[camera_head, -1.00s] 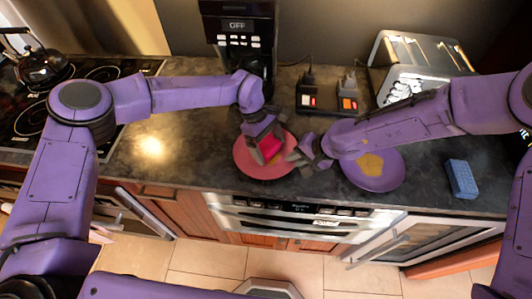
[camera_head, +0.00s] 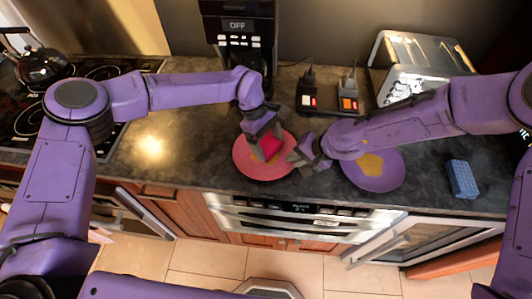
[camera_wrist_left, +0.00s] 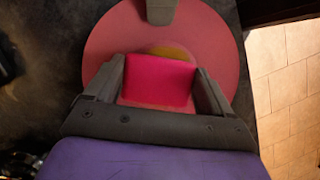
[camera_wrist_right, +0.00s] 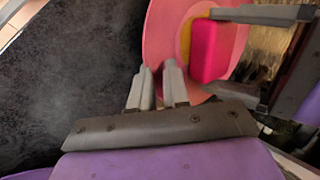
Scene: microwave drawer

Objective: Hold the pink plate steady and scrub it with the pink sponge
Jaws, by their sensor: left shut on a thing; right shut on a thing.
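The pink plate (camera_head: 264,172) lies on the counter in the head view, with a yellow-orange stain partly showing in its middle. My left gripper (camera_head: 264,143) is shut on the pink sponge (camera_wrist_left: 158,80) and holds it over the stain; the sponge covers part of it. Whether the sponge touches the plate is hard to tell. My right gripper (camera_wrist_right: 168,72) is shut on the plate's right rim. The plate fills the upper part of the left wrist view (camera_wrist_left: 105,45), where a right fingertip shows at the top.
A purple plate (camera_head: 384,183) with a yellow stain lies right of the pink plate, under my right arm. A blue sponge (camera_head: 462,179) lies farther right. A coffee maker (camera_head: 238,40), power strip (camera_head: 328,103) and toaster (camera_head: 420,65) stand behind. A stove is at the left.

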